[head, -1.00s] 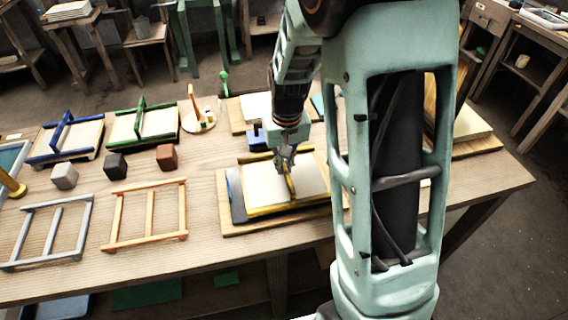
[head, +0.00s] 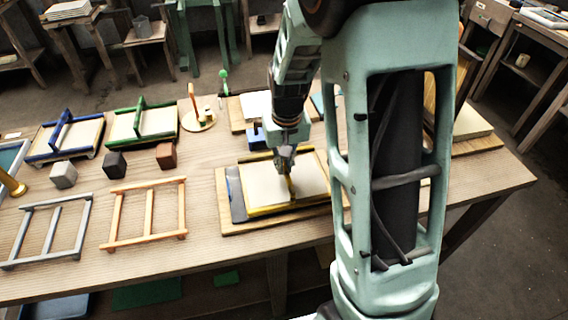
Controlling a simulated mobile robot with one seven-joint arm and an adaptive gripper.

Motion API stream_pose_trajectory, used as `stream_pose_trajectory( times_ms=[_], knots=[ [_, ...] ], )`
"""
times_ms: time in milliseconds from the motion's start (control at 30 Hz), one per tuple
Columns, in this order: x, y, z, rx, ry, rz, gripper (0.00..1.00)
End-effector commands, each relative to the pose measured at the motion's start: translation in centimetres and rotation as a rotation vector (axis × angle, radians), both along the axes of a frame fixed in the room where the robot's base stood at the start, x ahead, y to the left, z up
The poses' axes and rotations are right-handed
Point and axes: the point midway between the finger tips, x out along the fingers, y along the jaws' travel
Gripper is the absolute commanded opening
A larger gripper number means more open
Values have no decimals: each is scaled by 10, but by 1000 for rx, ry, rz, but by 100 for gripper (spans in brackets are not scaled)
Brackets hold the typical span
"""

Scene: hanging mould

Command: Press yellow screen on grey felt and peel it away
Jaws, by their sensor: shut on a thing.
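The yellow screen (head: 268,185) lies on a wooden board (head: 238,229), with a pale panel, yellow rails and a middle bar. My gripper (head: 289,176) comes down from above and is shut on the yellow middle bar. A grey strip (head: 237,196), perhaps the edge of the grey felt, shows at the screen's left side. What lies under the screen is hidden, so I cannot tell whether it fully touches the felt. My forearm covers the right end of the board.
Blue (head: 68,137) and green (head: 143,121) screens stand at the back left. Several small blocks (head: 114,164), a grey frame (head: 47,232) and an orange frame (head: 147,213) lie left of the board. A blue block (head: 254,138) stands just behind it. The table front is clear.

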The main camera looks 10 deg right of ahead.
Motion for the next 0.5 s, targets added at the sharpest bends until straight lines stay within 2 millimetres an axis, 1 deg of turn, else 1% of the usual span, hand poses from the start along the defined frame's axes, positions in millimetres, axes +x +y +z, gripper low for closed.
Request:
stream_pose_trajectory(
  times_ms=[500],
  knots=[
    [0,0,-8,0,0,0,0]
  ],
)
